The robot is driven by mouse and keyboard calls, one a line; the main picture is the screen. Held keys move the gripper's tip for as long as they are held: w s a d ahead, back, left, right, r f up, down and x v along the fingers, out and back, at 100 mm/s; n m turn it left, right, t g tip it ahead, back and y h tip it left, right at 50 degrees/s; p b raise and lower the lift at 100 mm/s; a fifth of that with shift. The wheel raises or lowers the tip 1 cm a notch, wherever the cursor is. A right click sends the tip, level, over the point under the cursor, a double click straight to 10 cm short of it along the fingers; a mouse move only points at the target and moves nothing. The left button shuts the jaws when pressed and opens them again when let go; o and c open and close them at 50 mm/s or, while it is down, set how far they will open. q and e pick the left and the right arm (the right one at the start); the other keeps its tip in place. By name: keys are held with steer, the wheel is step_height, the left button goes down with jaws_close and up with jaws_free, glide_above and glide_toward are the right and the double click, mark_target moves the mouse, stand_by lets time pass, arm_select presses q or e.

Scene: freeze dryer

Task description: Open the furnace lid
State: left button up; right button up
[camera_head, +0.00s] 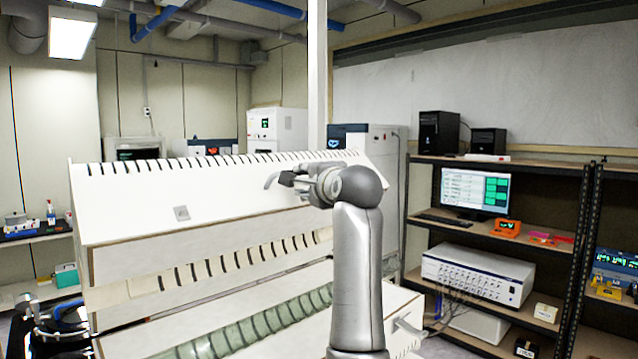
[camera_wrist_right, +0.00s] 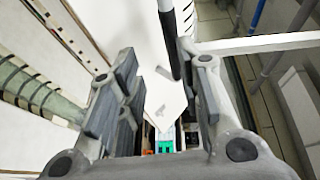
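The white furnace has a slotted lid (camera_head: 230,190), which stands raised in the head view. A gap below it shows the slotted inside and a ribbed greenish glass tube (camera_head: 270,325) in the lower body. A small grey plate (camera_head: 181,213) is on the lid's face. My right gripper (camera_head: 288,180) is in front of the lid's right part. In the right wrist view its two fingers (camera_wrist_right: 165,105) are apart, with a white panel beyond and nothing clearly held. I cannot tell whether the gripper touches the lid.
A shelf rack (camera_head: 500,168) on the right holds a monitor (camera_head: 475,192) and a white instrument box (camera_head: 478,275). White cabinets stand behind the furnace. A pale handle (camera_head: 408,328) sticks out at the furnace's lower right.

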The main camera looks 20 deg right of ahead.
steer(key=s, duration=0.7)
steer(key=shift+s+r, duration=0.25)
steer(key=shift+r, duration=0.15)
